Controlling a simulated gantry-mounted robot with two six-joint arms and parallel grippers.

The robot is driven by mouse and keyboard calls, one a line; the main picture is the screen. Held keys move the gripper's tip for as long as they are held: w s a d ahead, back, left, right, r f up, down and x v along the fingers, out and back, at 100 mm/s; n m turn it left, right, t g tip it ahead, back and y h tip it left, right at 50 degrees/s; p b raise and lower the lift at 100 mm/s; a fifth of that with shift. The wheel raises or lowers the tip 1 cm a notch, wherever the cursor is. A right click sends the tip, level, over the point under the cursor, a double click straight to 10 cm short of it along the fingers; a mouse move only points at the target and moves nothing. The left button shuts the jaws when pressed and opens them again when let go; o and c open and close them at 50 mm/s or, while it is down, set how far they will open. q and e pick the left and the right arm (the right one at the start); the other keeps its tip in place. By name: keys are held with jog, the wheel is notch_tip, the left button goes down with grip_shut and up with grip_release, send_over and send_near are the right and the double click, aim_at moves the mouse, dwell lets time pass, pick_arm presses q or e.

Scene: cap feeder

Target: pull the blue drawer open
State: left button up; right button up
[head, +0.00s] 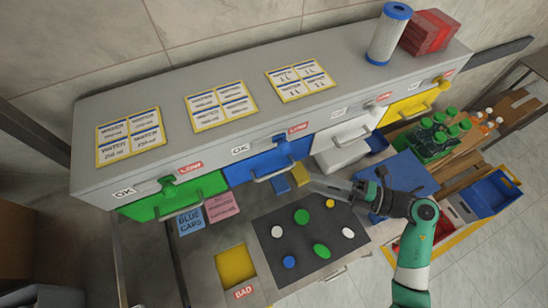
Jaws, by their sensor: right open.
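The blue drawer (250,168) sits in the front of the long grey cabinet (210,115), between the green drawer and the white drawer. It looks shut, with its front in line with the cabinet. Its pale bar handle (276,174) runs along the front. My right gripper (314,184) is open, to the right of the blue drawer's handle and apart from it. Its fingers point left towards the drawer, with nothing seen between them. My left gripper is not in view.
The green drawer (158,207), white drawer (340,146) and yellow drawer (405,106) line the cabinet. A dark mat (300,261) with coloured caps lies below. A yellow square (236,267) is left of it. A crate of green-capped bottles (436,140) stands at right.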

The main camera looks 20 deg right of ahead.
aim_at(277, 172)
jog(key=x, duration=1.1)
jog(key=shift+w+a+f, duration=0.1)
jog(key=shift+w+a, duration=0.15)
grip_shut()
dwell(0.9)
